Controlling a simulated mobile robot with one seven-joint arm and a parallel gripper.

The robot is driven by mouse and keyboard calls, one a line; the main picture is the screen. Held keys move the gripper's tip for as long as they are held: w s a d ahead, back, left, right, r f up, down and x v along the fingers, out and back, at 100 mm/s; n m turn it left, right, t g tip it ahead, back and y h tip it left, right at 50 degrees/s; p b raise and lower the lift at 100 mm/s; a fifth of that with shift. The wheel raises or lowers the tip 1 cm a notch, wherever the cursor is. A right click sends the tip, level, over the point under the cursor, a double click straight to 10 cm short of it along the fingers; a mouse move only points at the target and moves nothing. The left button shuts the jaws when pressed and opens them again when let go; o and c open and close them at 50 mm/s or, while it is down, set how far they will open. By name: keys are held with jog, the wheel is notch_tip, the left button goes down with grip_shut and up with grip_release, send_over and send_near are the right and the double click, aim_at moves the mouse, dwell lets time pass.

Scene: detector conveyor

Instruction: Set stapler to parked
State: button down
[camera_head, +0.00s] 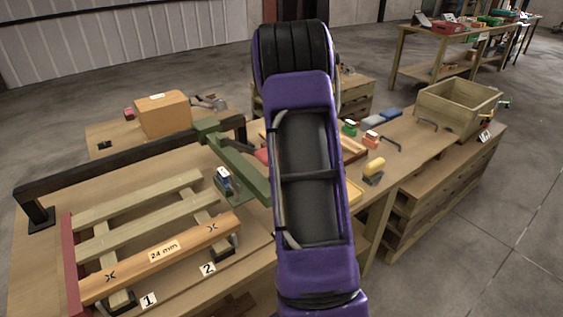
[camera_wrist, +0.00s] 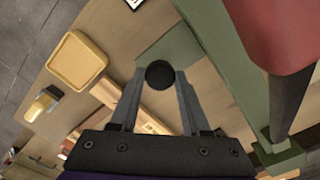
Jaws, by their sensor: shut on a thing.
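A green swing arm (camera_head: 235,160), which seems to carry the stapler, reaches from a black rail towards the front right, beside a wooden pallet (camera_head: 150,205). In the wrist view its green body (camera_wrist: 215,40) runs along the right, with a red part (camera_wrist: 285,30) above it. My gripper (camera_wrist: 160,75) is shut on a round black knob (camera_wrist: 160,72) at a green plate; the fingers lie on either side of it. In the head view my purple arm hides the gripper and the knob. No mark for parked can be made out.
A black rail (camera_head: 110,165) spans the bench behind the pallet. A cardboard box (camera_head: 162,114) stands behind it. A small blue and white item (camera_head: 223,180) is by the green arm. A yellow tray (camera_wrist: 77,62) and a yellow-handled tool (camera_wrist: 40,104) lie nearby. A wooden crate (camera_head: 455,110) stands right.

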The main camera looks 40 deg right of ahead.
jog(key=shift+d+r, duration=0.15)
jog(key=shift+d, duration=1.1)
jog(key=shift+c, duration=1.8)
grip_release()
jog(key=shift+r, duration=0.25)
notch_tip(320, 180, up, 17)
jog(key=p, duration=0.1)
jog(key=shift+f, duration=0.15)
